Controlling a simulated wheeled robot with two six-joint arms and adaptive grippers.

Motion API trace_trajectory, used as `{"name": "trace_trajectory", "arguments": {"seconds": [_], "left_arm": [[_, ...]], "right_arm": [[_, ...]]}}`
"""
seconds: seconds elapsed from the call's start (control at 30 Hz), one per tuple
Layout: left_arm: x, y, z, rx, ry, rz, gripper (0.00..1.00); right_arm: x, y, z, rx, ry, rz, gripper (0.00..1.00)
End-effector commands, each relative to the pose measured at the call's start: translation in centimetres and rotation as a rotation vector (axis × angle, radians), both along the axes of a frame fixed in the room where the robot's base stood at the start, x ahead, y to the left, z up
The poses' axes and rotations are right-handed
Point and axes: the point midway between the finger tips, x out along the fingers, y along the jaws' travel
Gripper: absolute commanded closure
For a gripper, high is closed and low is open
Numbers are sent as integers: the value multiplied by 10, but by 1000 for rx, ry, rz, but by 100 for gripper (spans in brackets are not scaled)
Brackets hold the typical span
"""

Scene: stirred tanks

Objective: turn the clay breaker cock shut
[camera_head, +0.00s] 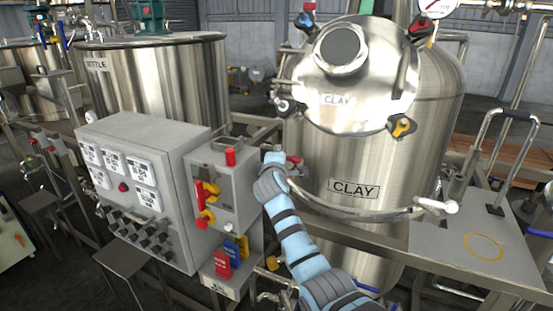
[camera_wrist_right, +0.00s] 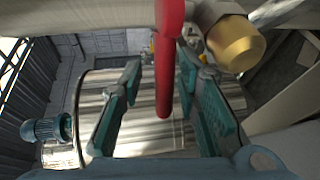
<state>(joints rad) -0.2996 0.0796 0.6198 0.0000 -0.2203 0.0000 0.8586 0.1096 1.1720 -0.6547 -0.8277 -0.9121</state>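The clay tank (camera_head: 372,150) is a steel vessel labelled CLAY at the centre right of the head view. A red lever (camera_wrist_right: 168,60) with a brass-coloured fitting (camera_wrist_right: 240,55) beside it fills the top of the right wrist view. It appears to be the cock's handle; a small red part (camera_head: 294,160) shows by my right wrist in the head view. My right gripper (camera_wrist_right: 160,85) is open, with the red lever between its two teal-padded fingers and a visible gap on each side. In the head view my wrist hides the fingers. My left gripper is not in view.
A grey control box (camera_head: 150,180) with a red-and-yellow switch panel (camera_head: 225,185) stands close left of my right arm. The kettle tank (camera_head: 155,80) is behind it. Lid clamps and yellow handle (camera_head: 402,126) sit above.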

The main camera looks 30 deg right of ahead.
Motion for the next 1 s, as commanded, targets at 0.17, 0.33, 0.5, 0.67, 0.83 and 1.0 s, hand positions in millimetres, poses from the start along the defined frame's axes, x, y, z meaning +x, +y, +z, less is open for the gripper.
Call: {"name": "trace_trajectory", "arguments": {"seconds": [0.17, 0.33, 0.5, 0.67, 0.83, 1.0], "left_arm": [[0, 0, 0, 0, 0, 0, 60], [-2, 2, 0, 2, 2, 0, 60], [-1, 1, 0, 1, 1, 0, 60], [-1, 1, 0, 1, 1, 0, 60], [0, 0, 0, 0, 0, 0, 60], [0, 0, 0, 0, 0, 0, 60]], "right_arm": [[1, 2, -2, 2, 4, 2, 67], [-3, 5, -1, 1, 3, 4, 67], [-29, 22, 4, 5, 2, 6, 67], [-67, 46, 12, 6, 2, 4, 67], [-93, 61, 18, 5, 4, 3, 67], [-99, 63, 20, 3, 5, 1, 67]]}}
